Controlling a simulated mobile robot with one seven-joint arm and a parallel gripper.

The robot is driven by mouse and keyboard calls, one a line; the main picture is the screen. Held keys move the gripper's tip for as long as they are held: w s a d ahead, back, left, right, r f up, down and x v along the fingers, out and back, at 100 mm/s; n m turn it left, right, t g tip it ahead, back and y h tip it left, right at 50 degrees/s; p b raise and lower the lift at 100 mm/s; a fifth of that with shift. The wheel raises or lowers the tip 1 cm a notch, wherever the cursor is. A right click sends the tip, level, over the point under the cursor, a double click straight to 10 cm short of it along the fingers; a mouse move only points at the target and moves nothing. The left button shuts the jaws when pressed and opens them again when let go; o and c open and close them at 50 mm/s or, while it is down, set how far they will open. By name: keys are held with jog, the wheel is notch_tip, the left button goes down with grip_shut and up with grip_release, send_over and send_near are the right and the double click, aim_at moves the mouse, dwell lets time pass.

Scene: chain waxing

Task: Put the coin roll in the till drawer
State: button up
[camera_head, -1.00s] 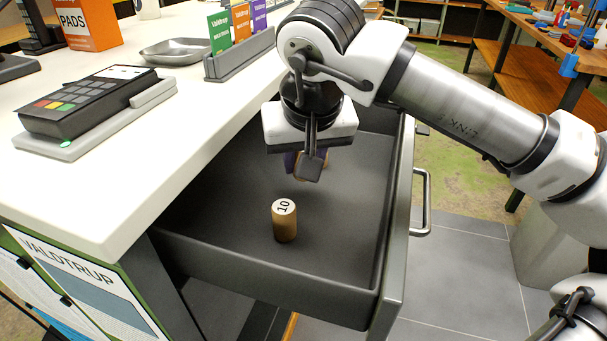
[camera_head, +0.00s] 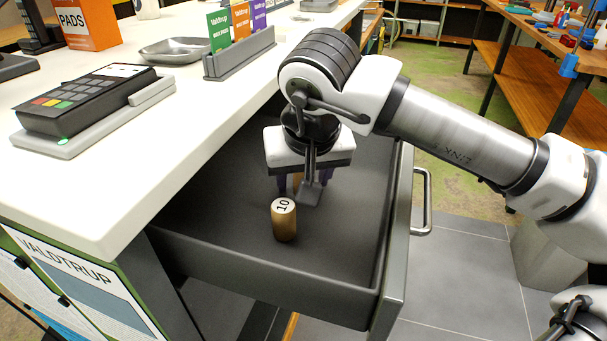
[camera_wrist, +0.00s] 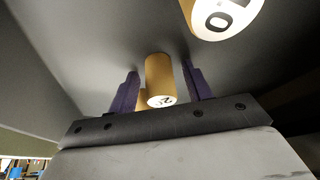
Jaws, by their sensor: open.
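The till drawer (camera_head: 355,235) is pulled out, a dark grey open box beside the counter. A tan coin roll marked 10 (camera_head: 284,222) stands upright on its floor; its end also shows at the top of the wrist view (camera_wrist: 222,15). My gripper (camera_head: 303,187) is inside the drawer, behind that roll, fingers down. Its purple fingers are open in the wrist view (camera_wrist: 160,76).
The drawer walls and front with its handle (camera_head: 426,205) surround my gripper. On the white counter (camera_head: 130,180) are a card terminal (camera_head: 90,98), a metal tray (camera_head: 176,50) and a card holder (camera_head: 240,60). The near part of the drawer floor is clear.

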jog(key=shift+r, duration=0.1)
jog(key=shift+r+p, duration=0.25)
jog(key=shift+p, duration=0.05)
jog(key=a+v, duration=0.1)
jog(key=v, duration=1)
jog(key=shift+s+d+r, duration=0.25)
jog(key=shift+d+r, duration=0.05)
jog(key=shift+d, duration=0.2)
